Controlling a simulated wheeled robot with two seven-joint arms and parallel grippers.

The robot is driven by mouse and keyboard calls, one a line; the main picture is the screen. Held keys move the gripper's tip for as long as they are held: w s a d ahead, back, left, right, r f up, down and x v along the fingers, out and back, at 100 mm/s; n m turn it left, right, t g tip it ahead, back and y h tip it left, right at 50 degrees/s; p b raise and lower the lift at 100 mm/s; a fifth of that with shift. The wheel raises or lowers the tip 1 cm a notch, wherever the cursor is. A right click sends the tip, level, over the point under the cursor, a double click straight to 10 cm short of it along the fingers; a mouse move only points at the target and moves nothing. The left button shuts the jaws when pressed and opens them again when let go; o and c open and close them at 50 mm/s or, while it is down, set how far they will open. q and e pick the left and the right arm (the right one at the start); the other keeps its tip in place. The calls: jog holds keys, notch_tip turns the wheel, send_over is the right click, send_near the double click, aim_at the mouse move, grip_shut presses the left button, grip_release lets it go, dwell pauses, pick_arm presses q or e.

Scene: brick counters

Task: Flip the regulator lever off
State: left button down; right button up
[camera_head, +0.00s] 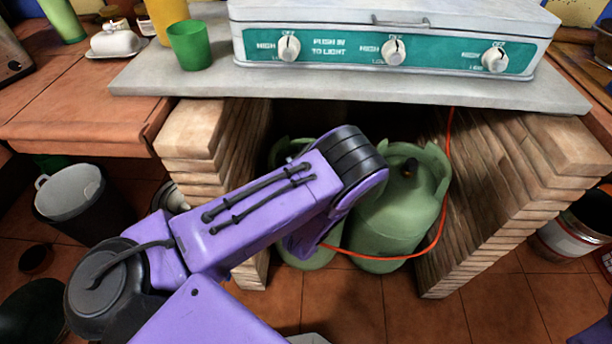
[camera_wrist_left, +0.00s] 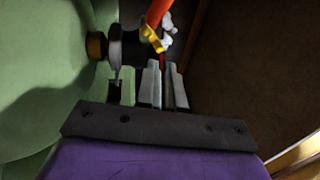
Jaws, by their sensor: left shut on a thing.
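Two green gas cylinders (camera_head: 390,215) stand under the counter. An orange hose (camera_head: 437,225) runs down from the stove and curves around them; it also shows in the left wrist view (camera_wrist_left: 158,12). In that view the regulator (camera_wrist_left: 115,48) is a grey round body on a brass fitting beside the green cylinder (camera_wrist_left: 40,60), with a yellow piece (camera_wrist_left: 152,38) on its right. My left gripper (camera_wrist_left: 163,72) is just below the yellow piece, shut on a thin part at the regulator, mostly hidden between the fingers. In the head view my arm hides this gripper. My right gripper is not in view.
Brick walls (camera_head: 195,135) flank the cylinders, and a grey slab (camera_head: 330,91) above carries the stove (camera_head: 430,50). A green cup (camera_head: 189,45) stands on the slab. A dark bin (camera_head: 85,205) is at the left. A dark panel is close on the wrist view's right.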

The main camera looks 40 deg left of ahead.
pick_arm(q)
jog(key=f+t+b, duration=0.1)
jog(key=b, duration=0.1)
jog(key=t+y+b, duration=0.1)
jog(key=b, duration=0.2)
jog(key=f+t+y+b, duration=0.1)
jog(key=b, duration=0.1)
jog(key=shift+w+a+f+t, duration=0.25)
jog(key=shift+w+f+t, duration=0.05)
jog(key=shift+w, duration=0.05)
jog(key=shift+w+a+t+y+b, duration=0.15)
jog(key=shift+t+y+b, duration=0.3)
jog(key=shift+b, duration=0.6)
jog(key=shift+r, duration=0.1)
jog(key=c, duration=1.3)
grip_release()
jog(key=shift+o, duration=0.2)
